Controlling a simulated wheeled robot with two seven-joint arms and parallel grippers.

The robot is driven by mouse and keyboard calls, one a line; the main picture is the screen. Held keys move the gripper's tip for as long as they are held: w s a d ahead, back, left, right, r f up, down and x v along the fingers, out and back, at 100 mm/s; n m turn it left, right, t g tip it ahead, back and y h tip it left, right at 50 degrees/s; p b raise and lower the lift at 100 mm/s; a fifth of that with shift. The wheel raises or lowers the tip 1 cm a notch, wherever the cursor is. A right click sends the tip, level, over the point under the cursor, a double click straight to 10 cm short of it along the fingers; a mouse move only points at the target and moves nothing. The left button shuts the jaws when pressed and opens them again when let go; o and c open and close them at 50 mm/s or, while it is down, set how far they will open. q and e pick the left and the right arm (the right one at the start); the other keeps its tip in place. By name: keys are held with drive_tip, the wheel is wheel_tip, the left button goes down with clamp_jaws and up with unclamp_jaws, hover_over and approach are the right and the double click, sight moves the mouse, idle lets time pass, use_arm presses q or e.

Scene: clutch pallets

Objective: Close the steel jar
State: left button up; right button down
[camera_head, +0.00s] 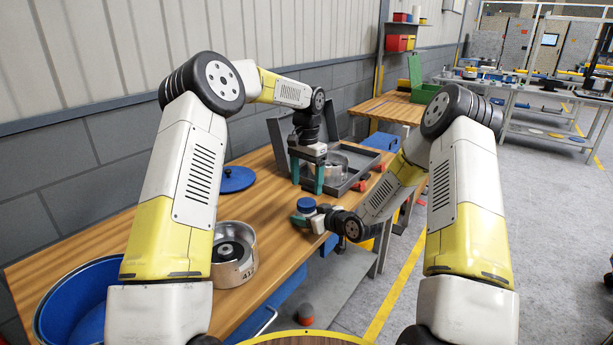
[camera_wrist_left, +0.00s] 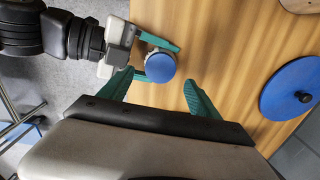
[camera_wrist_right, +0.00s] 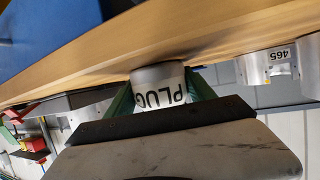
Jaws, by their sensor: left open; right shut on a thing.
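A small steel jar (camera_wrist_right: 160,90) marked "PLUG" stands on the wooden table near its front edge. A blue lid (camera_head: 306,204) covers its top; it also shows as a round disc in the left wrist view (camera_wrist_left: 160,67). I cannot tell how tightly it sits. My right gripper (camera_head: 311,218) is shut on the jar's body, with a green finger on each side. My left gripper (camera_head: 307,180) points down and is open and empty. In the left wrist view its fingers (camera_wrist_left: 160,82) stand apart on either side of the blue lid, with the lid below them.
A larger blue lid with a knob (camera_head: 235,179) lies on the table. Two steel pots stand nearby, one open at the front (camera_head: 233,268), one marked 465 (camera_wrist_right: 268,65). A blue tub (camera_head: 52,310) is at the left, and a grey tray (camera_head: 350,183) is behind my left gripper.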

sight(306, 202)
use_arm(q)
drive_tip(key=n, duration=0.7)
drive_tip(key=shift+r, duration=0.3)
drive_tip(key=n, duration=0.4)
drive_tip(key=shift+r, duration=0.15)
drive_tip(key=n, duration=0.7)
drive_tip(key=shift+w+r, duration=0.1)
drive_tip(key=shift+r, duration=0.15)
drive_tip(key=n, duration=0.5)
drive_tip(key=shift+r+n, duration=0.2)
drive_tip(key=shift+n, duration=0.1)
drive_tip(key=shift+f, duration=4)
